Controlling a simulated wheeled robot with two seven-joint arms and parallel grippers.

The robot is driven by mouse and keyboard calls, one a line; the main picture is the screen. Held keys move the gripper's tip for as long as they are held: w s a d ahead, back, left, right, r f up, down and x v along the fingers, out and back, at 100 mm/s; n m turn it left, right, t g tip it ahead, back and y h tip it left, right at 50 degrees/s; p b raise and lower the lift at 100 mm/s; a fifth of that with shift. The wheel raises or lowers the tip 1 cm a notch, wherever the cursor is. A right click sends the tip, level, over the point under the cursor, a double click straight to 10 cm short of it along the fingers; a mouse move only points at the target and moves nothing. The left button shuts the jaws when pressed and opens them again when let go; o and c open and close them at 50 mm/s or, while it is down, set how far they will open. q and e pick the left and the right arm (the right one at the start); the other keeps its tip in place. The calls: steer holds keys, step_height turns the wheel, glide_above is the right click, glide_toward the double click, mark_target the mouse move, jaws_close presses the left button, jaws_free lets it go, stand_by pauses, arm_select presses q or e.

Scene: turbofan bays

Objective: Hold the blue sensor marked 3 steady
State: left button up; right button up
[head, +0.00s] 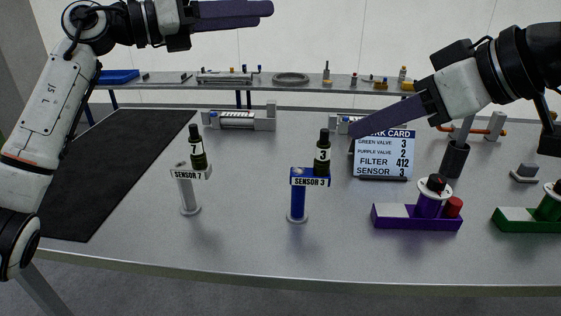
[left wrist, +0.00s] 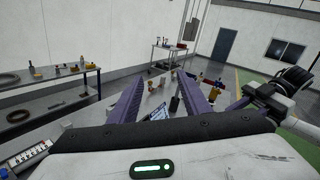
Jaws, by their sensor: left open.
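The sensor marked 3 (head: 322,154) is a dark upright cylinder with a white "3" band. It rests at the top of a blue post stand (head: 297,203) labelled SENSOR 3, in the middle of the table. My left gripper (head: 262,8) is raised high above the table, up and left of the sensor and well apart from it. Its purple fingers stand apart with nothing between them in the left wrist view (left wrist: 155,88). My right gripper (head: 356,132) is to the right of the sensor, in front of the work card; its fingers show edge-on, so their gap is hidden.
A grey stand (head: 187,192) labelled SENSOR 7 holds a similar sensor (head: 197,150) at left. The work card (head: 384,158) stands behind right. A purple valve block (head: 415,217) and green valve block (head: 530,221) sit at right. A black mat (head: 110,180) covers the left side.

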arm_select(q)
steer(key=s+d+m+g+y, duration=0.1)
steer(key=s+d+m+g, duration=0.3)
steer(key=d, duration=0.6)
steer(key=g+y, duration=0.1)
steer(key=y, duration=0.5)
glide_above(299, 199)
steer(key=d, duration=0.2)
step_height(299, 199, down, 13)
steer(key=a+f+n+g+y, duration=0.15)
steer(key=a+f+y, duration=0.35)
steer(key=f, duration=0.6)
steer(key=shift+m, duration=0.25)
steer(key=x, duration=0.9)
steer(key=shift+s+f, duration=0.15)
steer(key=shift+s, duration=0.1)
